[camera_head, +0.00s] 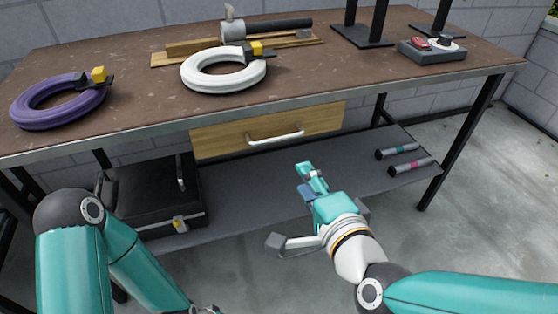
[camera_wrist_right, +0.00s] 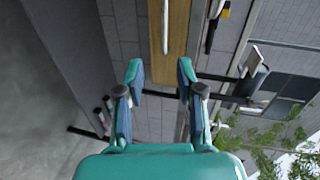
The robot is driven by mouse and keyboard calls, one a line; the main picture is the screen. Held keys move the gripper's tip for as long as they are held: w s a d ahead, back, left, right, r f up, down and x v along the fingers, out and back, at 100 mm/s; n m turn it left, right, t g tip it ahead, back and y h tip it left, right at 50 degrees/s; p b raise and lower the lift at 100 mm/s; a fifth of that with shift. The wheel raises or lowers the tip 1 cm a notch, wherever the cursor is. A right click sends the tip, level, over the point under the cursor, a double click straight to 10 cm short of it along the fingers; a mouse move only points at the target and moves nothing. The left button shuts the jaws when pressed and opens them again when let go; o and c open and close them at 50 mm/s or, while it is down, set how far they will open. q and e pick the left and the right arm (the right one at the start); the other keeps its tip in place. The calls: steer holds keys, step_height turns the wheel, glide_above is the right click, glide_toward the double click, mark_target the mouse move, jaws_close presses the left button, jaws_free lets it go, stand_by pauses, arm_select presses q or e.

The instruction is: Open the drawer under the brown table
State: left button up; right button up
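The brown table (camera_head: 130,99) holds a drawer with a light wooden front (camera_head: 225,138) under its top. The drawer looks shut, with its front close to the table's edge. Its pale bar handle (camera_head: 274,136) is clear of any gripper. The wooden front also shows in the right wrist view (camera_wrist_right: 179,40), with the handle (camera_wrist_right: 165,22) at the top. My right gripper (camera_head: 308,178) is below and a little right of the handle, apart from it. In the right wrist view its two fingers (camera_wrist_right: 160,78) are spread with nothing between them.
A black case (camera_head: 150,200) stands on the grey lower shelf (camera_head: 255,185), left of the drawer. Two small cylinders (camera_head: 397,152) (camera_head: 411,166) lie at its right. The tabletop carries a purple ring (camera_head: 45,118), a white ring (camera_head: 205,80) and a control box (camera_head: 432,52).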

steer(key=p, duration=0.6)
glide_toward(278, 137)
arm_select(q)
step_height(278, 137, up, 5)
steer(key=shift+r, duration=0.1)
arm_select(e)
steer(key=x, duration=1)
steer(key=shift+w+f, duration=0.1)
steer(key=shift+f, duration=0.3)
steer(key=c, duration=0.7)
jaws_close()
